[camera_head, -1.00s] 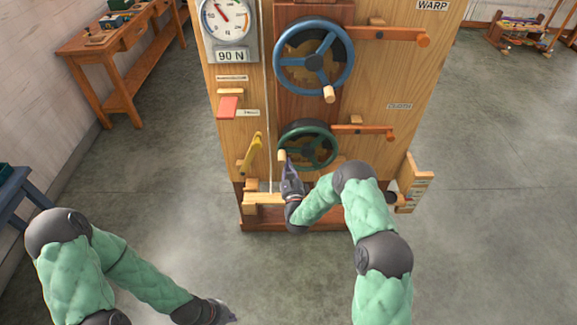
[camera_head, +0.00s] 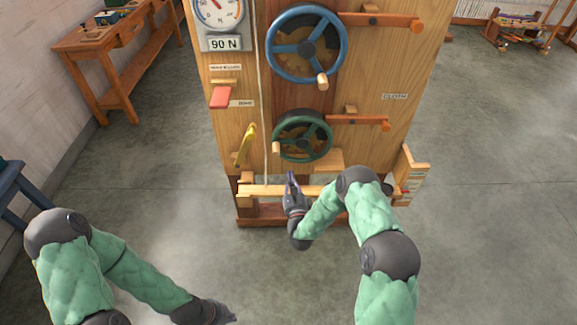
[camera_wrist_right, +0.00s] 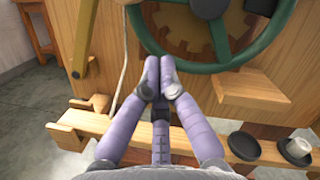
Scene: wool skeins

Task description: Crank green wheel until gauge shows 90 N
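The green wheel (camera_head: 304,137) is on the front of the wooden cabinet, below a blue wheel; its pale wooden crank knob (camera_head: 276,147) is at the wheel's left. The gauge (camera_head: 217,12) is at the upper left, its top cut off; its red needle points up-left, and I cannot read its value. A plate (camera_head: 225,43) below it reads 90 N. My right gripper (camera_head: 291,178) is below the green wheel, apart from the knob. In the right wrist view its purple fingers (camera_wrist_right: 159,72) meet with nothing between them, under the green rim (camera_wrist_right: 215,65). My left gripper (camera_head: 224,313) is low over the floor, far from the cabinet.
The blue wheel (camera_head: 307,47) has its own knob. Orange levers (camera_head: 357,120) stick out right of the wheels. A yellow lever (camera_head: 245,146) and a cord are left of the green wheel. A wooden beam (camera_head: 262,191) crosses low. Open floor lies around.

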